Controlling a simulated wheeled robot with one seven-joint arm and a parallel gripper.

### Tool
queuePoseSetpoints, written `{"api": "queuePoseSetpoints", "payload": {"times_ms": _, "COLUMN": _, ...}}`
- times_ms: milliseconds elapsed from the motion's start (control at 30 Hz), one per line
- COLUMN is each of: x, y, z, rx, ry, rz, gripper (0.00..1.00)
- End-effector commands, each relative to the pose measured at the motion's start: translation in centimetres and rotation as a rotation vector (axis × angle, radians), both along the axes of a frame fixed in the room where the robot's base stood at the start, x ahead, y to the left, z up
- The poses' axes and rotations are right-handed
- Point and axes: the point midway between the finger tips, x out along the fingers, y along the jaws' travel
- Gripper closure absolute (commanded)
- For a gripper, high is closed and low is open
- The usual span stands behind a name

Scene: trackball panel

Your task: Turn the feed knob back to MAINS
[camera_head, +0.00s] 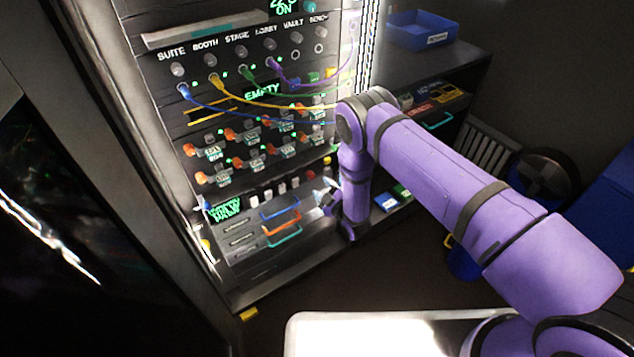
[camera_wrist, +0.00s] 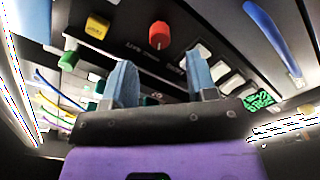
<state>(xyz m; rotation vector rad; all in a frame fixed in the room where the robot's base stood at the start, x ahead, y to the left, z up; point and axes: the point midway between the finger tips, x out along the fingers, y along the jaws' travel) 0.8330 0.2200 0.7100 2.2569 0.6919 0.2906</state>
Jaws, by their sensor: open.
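A red knob (camera_wrist: 159,36) stands on the dark panel in the wrist view, with small white lettering beside it that is too blurred to read fully. It is probably the feed knob; which way it points cannot be told. In the head view a small red knob (camera_head: 310,174) shows low on the rack, beside my arm. My gripper (camera_wrist: 160,75) is open and empty. Its two blue-grey fingers stand apart, with the red knob beyond their tips and roughly between them. In the head view my gripper (camera_head: 327,196) is in front of the lower rack, partly hidden by my wrist.
White switches (camera_wrist: 219,70) stand in a row beside the red knob, and a yellow knob (camera_wrist: 97,26) is on its other side. Coloured cables (camera_head: 262,101) cross the rack above. Drawer handles (camera_head: 281,222) protrude below my gripper. A blue bin (camera_head: 421,31) stands on the shelf at right.

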Motion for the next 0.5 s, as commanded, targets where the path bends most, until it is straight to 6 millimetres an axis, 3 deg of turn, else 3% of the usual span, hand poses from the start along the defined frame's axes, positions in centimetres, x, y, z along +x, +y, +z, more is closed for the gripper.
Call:
{"api": "queuePoseSetpoints", "payload": {"times_ms": 200, "x": -3.1, "y": -2.1, "z": 0.0, "rx": -0.001, "ry": 0.001, "rz": 0.0, "gripper": 0.48}}
{"api": "queuePoseSetpoints", "payload": {"times_ms": 500, "x": -4.7, "y": -3.2, "z": 0.0, "rx": -0.001, "ry": -0.001, "rz": 0.0, "gripper": 0.48}}
